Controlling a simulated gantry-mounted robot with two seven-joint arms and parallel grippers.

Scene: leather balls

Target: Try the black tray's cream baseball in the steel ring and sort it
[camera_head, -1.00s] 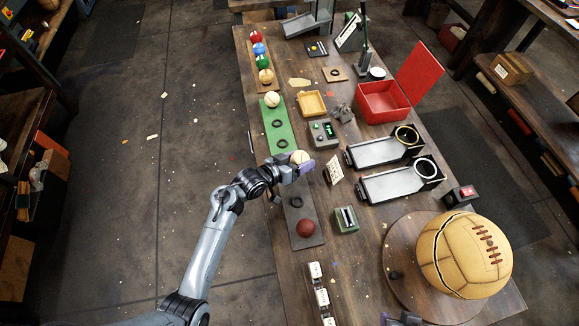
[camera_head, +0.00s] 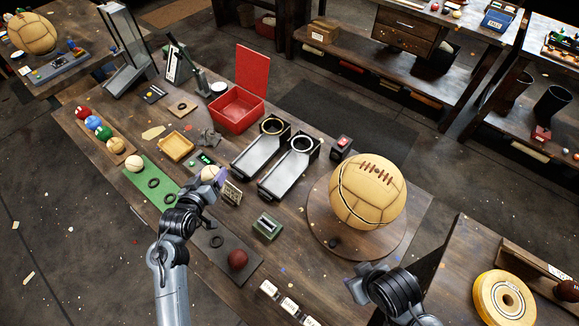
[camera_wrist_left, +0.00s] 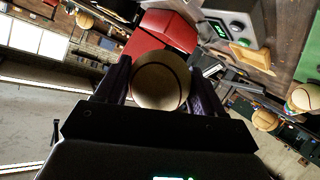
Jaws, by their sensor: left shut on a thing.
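The cream baseball (camera_head: 209,173) is between the fingers of my left gripper (camera_head: 214,178), which is shut on it. In the left wrist view the ball (camera_wrist_left: 160,80) shows a dark seam and sits between both fingers. The black tray (camera_head: 228,246) lies below, with a dark ring-shaped seat and a dark red ball (camera_head: 237,260). The steel ring (camera_head: 302,144) stands at the upper end of the right-hand metal chute (camera_head: 281,179), apart from the ball. My right gripper (camera_head: 355,284) is near the front of the turntable; its finger opening is unclear.
A brass ring (camera_head: 272,125) tops the neighbouring chute. A green tray (camera_head: 145,173) holds another cream ball (camera_head: 135,165). A big leather ball (camera_head: 367,190) fills the turntable.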

